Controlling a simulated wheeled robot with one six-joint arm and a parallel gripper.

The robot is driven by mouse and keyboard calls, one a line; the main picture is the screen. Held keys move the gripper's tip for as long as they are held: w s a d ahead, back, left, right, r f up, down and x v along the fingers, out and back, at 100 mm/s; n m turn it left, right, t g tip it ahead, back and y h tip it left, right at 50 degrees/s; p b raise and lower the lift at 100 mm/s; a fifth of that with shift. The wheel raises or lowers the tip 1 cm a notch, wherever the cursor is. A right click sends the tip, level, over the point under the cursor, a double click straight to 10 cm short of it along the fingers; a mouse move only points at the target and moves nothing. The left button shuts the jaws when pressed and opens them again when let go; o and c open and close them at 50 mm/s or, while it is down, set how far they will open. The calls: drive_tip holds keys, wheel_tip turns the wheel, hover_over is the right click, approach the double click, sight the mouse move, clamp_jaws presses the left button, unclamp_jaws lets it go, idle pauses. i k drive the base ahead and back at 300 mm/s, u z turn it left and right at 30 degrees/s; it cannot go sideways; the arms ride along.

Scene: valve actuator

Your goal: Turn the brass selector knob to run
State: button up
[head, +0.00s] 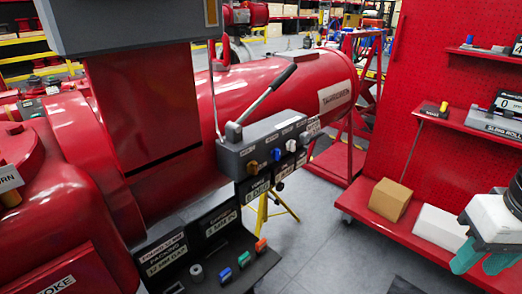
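The brass selector knob (252,167) is a small orange-gold knob at the left end of a row on the front of a grey control box (262,146). Blue, white and black knobs sit to its right. Small labels show above the knobs, but they are too small to read, and I cannot tell which position the knob points to. My gripper (483,264) is at the lower right edge of the picture, far from the box. Its two teal fingers are apart with nothing visible between them.
A long lever (268,92) rises from the box top beside the red cylinder (270,85). A dark tray (215,262) with coloured pieces stands below the box. A red shelf cart (420,232) with a cardboard box (390,200) is at right. Grey floor (335,245) lies clear between.

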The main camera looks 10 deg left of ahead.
sight(252, 165)
drive_tip(key=u, duration=0.5)
drive_tip(key=k, duration=1.05)
drive_tip(key=z, duration=0.7)
drive_tip(key=i, duration=1.45)
drive_tip(key=u, duration=0.3)
